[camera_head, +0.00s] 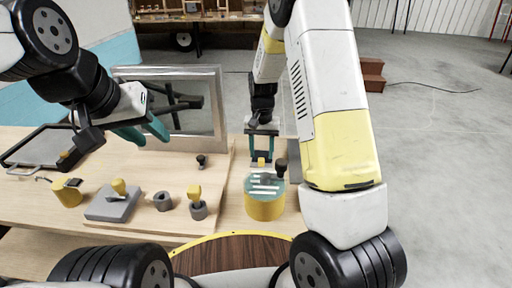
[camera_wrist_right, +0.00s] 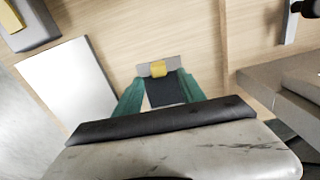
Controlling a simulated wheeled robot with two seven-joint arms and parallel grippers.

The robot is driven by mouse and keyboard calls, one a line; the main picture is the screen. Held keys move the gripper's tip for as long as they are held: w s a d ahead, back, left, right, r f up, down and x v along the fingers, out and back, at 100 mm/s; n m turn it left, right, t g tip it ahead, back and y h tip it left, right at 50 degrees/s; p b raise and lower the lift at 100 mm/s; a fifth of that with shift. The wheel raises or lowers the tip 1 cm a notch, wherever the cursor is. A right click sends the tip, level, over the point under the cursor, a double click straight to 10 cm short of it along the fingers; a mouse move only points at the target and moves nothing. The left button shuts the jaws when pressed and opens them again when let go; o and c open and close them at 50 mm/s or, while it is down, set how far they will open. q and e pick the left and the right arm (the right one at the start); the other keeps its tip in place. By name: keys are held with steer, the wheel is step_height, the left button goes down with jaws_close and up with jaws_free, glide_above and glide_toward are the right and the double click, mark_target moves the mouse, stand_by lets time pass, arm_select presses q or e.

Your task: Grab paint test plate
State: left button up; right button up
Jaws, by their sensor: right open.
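A small grey piece (camera_wrist_right: 143,70) with a yellow block (camera_wrist_right: 158,68) and a dark face lies between the fingers of my right gripper (camera_wrist_right: 160,79). It looks like the paint test plate, but I cannot be sure. In the head view, my right gripper (camera_head: 262,158) points down over the table with teal fingers apart, and the yellow block (camera_head: 262,162) shows between their tips. Whether the fingers touch it cannot be told. My left gripper (camera_head: 149,136) is open and empty above the table's left part.
A yellow drum (camera_head: 265,208) with a green top stands close in front of my right gripper. Yellow-handled grey tools (camera_head: 115,203) and a yellow cup (camera_head: 67,194) stand front left. A framed panel (camera_head: 200,90) stands upright behind. A dark tray (camera_head: 45,148) lies far left.

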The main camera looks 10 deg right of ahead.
steer(key=shift+f, duration=1.25)
jaws_close()
